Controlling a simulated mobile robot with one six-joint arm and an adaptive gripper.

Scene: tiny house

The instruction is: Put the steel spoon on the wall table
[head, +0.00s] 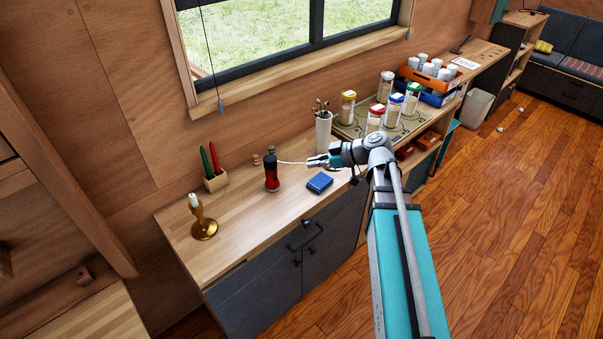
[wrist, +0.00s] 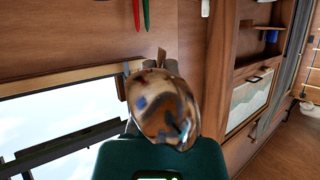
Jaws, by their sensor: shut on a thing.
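My gripper (head: 314,161) is shut on the steel spoon (head: 291,162), which also shows in the wrist view (wrist: 165,108) with its shiny bowl toward the camera. In the head view the spoon is a thin pale line reaching left from the fingertips, above the wooden counter (head: 240,215) under the window. Its tip is close to a red and black bottle (head: 271,174); I cannot tell whether they touch. Another wooden surface (head: 95,318) shows at the lower left. I cannot tell which surface is the wall table.
A blue box (head: 320,182) lies below my gripper. A brass candlestick (head: 203,222), a holder with red and green candles (head: 215,181) and a white utensil cup (head: 323,132) stand on the counter. Several lidded jars (head: 386,88) stand farther right. The counter's front strip is fairly clear.

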